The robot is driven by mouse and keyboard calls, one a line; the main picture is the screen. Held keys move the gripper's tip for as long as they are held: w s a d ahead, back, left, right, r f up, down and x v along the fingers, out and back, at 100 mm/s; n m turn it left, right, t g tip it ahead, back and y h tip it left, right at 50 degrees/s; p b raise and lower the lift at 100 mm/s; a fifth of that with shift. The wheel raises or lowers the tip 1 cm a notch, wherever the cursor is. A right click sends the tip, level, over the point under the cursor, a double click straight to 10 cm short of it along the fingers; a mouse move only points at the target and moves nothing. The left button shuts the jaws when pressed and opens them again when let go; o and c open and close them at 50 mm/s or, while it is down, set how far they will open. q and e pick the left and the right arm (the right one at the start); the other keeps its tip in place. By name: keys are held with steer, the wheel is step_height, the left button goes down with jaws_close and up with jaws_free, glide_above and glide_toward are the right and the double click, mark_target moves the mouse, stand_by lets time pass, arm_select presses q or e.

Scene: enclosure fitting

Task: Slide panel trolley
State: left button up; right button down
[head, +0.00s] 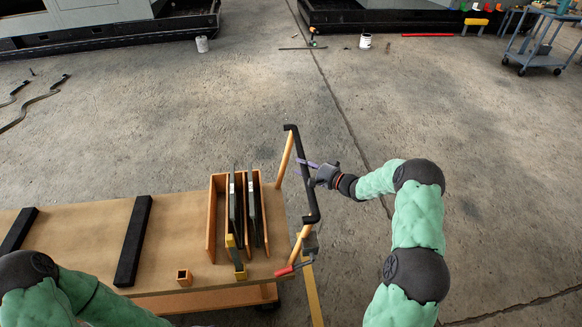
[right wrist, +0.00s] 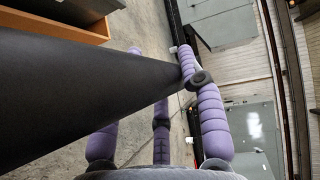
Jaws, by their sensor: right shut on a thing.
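The panel trolley (head: 90,230) has a flat tan deck and stands at the lower left of the head view. Its push handle is a black bar (head: 304,175) on two orange posts at the deck's right end. Dark panels (head: 253,210) stand upright in an orange slotted rack (head: 213,220) near that end. My right gripper (head: 312,168) is shut on the black bar, coming from the right. In the right wrist view the bar (right wrist: 85,95) crosses between the purple fingers (right wrist: 210,115). Only my left arm shows, at the lower left; its gripper is out of view.
Two black strips (head: 133,240) and a small orange box (head: 184,277) are on the deck. A red-tipped lever (head: 290,269) is at the deck's right corner. A blue cart (head: 540,45) and a white bucket (head: 365,41) stand far off. The concrete floor beyond the trolley is mostly clear.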

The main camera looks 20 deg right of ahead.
steer(key=s+d, duration=0.3)
steer(key=d, duration=0.9)
steer(key=shift+s+p, duration=0.3)
steer(key=shift+p, duration=0.05)
steer(key=c, duration=0.7)
jaws_free()
steer(key=shift+c, duration=0.2)
steer(key=shift+d, duration=0.1)
steer(key=v, duration=1.1)
steer(key=shift+s+d, duration=0.25)
steer(key=shift+s, duration=0.1)
steer(key=shift+f, duration=0.1)
